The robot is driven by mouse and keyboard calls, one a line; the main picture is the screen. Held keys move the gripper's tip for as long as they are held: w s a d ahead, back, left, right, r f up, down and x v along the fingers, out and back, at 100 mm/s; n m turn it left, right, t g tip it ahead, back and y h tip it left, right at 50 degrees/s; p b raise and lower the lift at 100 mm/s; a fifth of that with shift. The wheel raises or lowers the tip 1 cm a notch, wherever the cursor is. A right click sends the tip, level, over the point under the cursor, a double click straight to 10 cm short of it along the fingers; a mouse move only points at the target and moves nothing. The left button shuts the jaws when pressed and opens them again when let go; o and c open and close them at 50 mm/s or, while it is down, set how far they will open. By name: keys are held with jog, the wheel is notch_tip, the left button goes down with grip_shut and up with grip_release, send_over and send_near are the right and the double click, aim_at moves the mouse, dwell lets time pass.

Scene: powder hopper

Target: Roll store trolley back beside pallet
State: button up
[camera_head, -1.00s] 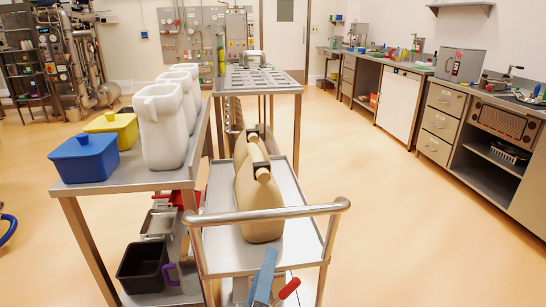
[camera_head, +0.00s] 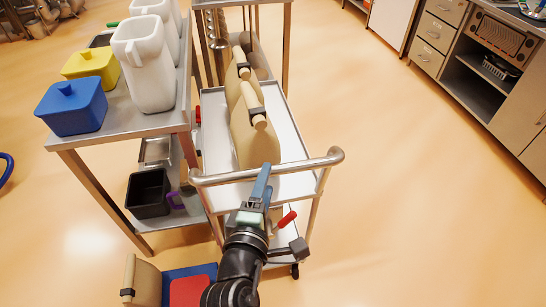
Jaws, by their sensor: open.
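The store trolley (camera_head: 296,145) is a pale metal cart with a tubular push handle (camera_head: 308,166) at its near end. The second finger is mostly hidden. I cannot make out a pallet for certain.
A steel bench (camera_head: 120,133) with a blue tub (camera_head: 73,108), a yellow tub (camera_head: 92,68) and white jugs (camera_head: 145,65) stands close along the trolley's left. Floor right of the trolley is clear.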

jog(key=x, duration=0.7)
jog(key=shift+w, duration=0.35)
jog(key=shift+f, duration=0.1)
grip_shut()
dwell(1.0)
